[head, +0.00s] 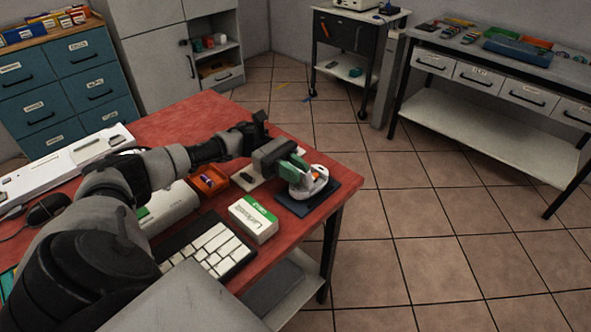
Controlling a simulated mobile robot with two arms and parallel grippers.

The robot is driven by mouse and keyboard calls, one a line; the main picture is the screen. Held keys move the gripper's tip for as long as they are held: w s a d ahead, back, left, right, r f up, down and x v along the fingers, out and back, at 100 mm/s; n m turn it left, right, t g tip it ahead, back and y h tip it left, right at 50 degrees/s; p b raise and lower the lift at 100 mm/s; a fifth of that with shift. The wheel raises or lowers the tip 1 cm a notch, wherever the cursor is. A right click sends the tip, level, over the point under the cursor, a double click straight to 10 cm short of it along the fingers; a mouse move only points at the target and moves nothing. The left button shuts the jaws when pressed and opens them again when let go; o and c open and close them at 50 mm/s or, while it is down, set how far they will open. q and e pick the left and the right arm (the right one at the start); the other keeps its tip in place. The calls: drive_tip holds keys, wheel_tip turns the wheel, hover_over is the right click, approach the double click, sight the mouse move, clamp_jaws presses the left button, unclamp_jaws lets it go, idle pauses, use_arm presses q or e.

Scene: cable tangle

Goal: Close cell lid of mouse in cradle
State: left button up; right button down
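A white mouse (319,180) with an orange patch sits upright on a dark cradle base (322,199) near the right edge of the red table. My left gripper (297,167) has green fingers and is right at the mouse's left side, covering part of it. I cannot tell whether the fingers touch the mouse or how far apart they are. The cell lid is too small and too hidden to make out. My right gripper is not in view.
A white and green box (254,220) and a keyboard (212,249) lie in front of the cradle. An orange bin (210,181) stands left of it. A black mouse (47,208) lies at far left. The red table (190,117) is clear at the back; its right edge is close to the cradle.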

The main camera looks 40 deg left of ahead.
use_arm(q)
drive_tip(key=shift+f, duration=0.15)
clamp_jaws()
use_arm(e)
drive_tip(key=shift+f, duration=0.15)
use_arm(q)
drive_tip(key=shift+n+b, duration=0.3)
drive_tip(key=shift+b, duration=0.05)
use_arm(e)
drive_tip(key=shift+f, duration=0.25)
